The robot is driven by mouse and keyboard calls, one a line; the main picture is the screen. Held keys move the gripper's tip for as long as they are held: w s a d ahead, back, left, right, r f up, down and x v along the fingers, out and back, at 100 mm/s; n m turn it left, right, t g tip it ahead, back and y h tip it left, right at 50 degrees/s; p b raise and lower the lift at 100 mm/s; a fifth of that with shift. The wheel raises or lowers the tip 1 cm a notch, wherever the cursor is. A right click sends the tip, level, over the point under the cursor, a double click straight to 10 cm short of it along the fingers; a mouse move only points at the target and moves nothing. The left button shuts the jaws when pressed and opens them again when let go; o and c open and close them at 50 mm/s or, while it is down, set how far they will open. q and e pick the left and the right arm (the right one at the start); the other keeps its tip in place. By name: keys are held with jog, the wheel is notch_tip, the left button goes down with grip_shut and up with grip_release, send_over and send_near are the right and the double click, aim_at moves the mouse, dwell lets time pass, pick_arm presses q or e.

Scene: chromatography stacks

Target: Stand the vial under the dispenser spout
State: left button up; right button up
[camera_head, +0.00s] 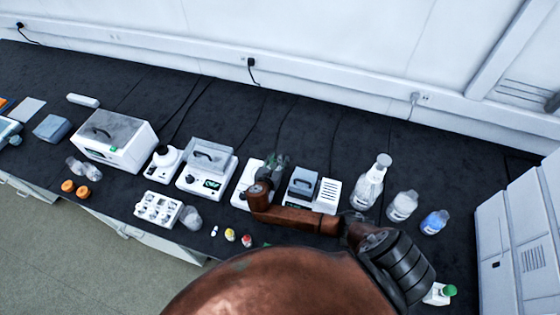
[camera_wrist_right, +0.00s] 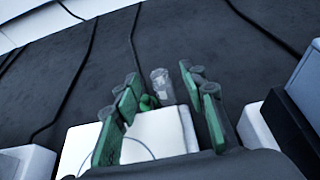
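My right gripper (camera_head: 275,170) reaches over a white device (camera_head: 241,198) in the head view and hides part of it. In the right wrist view the gripper (camera_wrist_right: 161,80) is open, its green-padded fingers apart. A clear glass cylinder (camera_wrist_right: 161,92), possibly the vial, shows between the fingertips, with a gap on both sides. A small green part (camera_wrist_right: 148,102) is beside it. A white box-shaped body (camera_wrist_right: 160,135) lies below them. I cannot make out which part is the dispenser spout. My left gripper is not in view.
A white-and-grey instrument (camera_head: 301,185) stands right of the gripper, and a lidded balance-like device (camera_head: 209,168) left of it. A tall clear bottle (camera_head: 368,188) and two shorter bottles stand farther right. Small coloured-cap items (camera_head: 230,235) lie near the front edge.

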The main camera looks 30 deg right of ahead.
jog(key=c, duration=1)
